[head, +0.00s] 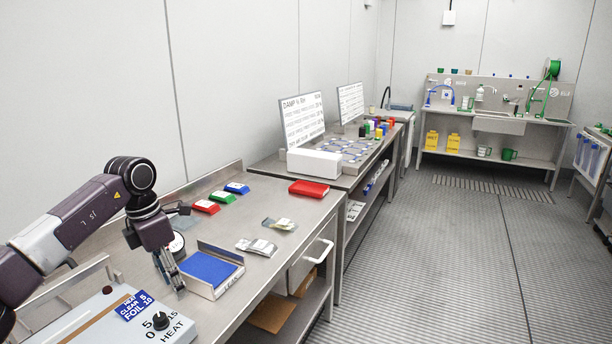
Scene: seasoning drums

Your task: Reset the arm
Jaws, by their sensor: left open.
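My left arm comes in from the left, and its gripper (168,270) points down over the near metal bench (265,262). The gripper is open, with nothing seen between its fingers. It is just left of a white tray with a blue pad (210,268), and I cannot tell whether it touches the tray. A round dark-rimmed item (178,245) is partly hidden behind the gripper. My right gripper is not in view.
A heat sealer box with a dial (160,321) stands at the near left. Red (206,206), green (221,199) and blue (237,188) packets lie behind. The floor (440,270) is clear.

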